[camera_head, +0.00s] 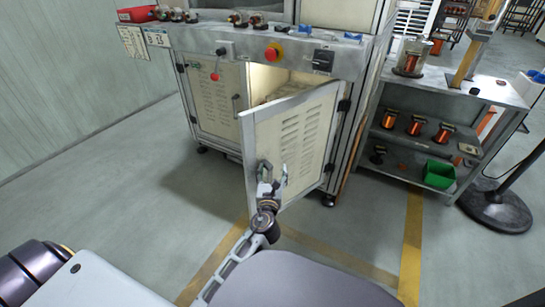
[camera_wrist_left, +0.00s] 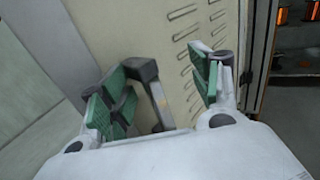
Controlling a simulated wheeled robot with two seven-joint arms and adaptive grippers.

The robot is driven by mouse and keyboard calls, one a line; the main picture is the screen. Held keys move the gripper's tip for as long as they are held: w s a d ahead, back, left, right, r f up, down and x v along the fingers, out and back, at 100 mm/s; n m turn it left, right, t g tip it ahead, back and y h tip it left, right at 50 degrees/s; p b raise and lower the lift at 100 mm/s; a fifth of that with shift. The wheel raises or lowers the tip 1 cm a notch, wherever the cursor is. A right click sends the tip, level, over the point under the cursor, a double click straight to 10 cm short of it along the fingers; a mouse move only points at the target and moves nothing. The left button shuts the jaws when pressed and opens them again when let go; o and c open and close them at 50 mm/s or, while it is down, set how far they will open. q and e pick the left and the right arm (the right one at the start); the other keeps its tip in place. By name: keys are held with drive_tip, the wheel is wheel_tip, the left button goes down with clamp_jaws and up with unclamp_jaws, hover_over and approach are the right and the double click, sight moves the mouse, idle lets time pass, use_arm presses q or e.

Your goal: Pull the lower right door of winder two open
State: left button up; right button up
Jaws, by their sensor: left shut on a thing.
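The lower right door (camera_head: 290,145) of the winder cabinet (camera_head: 345,120) stands partly open, swung out towards me on its right-hand hinges. Its cream panel has rows of louvre slots, which also show in the left wrist view (camera_wrist_left: 195,30). My left gripper (camera_head: 270,178) is at the door's dark handle, near the free left edge. In the left wrist view the handle (camera_wrist_left: 146,72) lies between the green-padded fingers, close to the left one, and the gripper is shut on it. The lower left door (camera_head: 215,98) is closed. My right gripper is out of view.
To the right is a shelf unit (camera_head: 425,150) with copper spools and a green bin (camera_head: 438,174). A dark round stand base (camera_head: 497,207) is beyond. Floor left is clear.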

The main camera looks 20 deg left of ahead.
use_arm(q)
drive_tip(key=r, duration=0.6)
drive_tip(key=shift+w+d+r, duration=0.1)
drive_tip(key=shift+d+r, duration=0.15)
drive_tip(key=shift+r, duration=0.05)
drive_tip(key=shift+c, duration=0.5)
drive_tip(key=shift+a+r, duration=0.15)
drive_tip(key=shift+r, duration=0.95)
